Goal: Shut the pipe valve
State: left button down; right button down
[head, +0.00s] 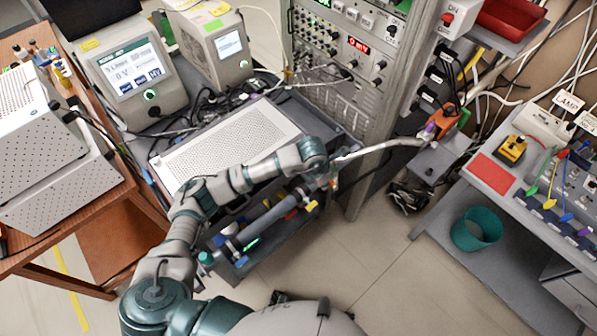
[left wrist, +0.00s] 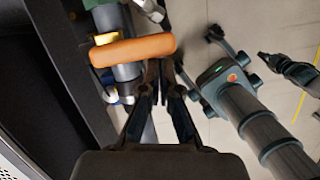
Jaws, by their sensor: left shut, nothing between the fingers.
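The valve's orange handle (left wrist: 125,50) lies across a grey pipe in the left wrist view, with yellow and dark fittings around it. In the head view only a small orange spot of the handle (head: 334,184) shows near the end of my left arm. My left gripper (left wrist: 161,64) is shut and empty. Its fingertips are at the right end of the handle; I cannot tell whether they touch it. In the head view my left gripper (head: 331,172) is small and partly hidden by the wrist. My right gripper is not seen.
A cart with a perforated silver box (head: 230,140) stands beside my arm. An instrument rack (head: 350,80) rises behind it. On the right is a bench with a teal bin (head: 477,230) on its lower shelf. The floor (head: 370,255) in front is mostly clear.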

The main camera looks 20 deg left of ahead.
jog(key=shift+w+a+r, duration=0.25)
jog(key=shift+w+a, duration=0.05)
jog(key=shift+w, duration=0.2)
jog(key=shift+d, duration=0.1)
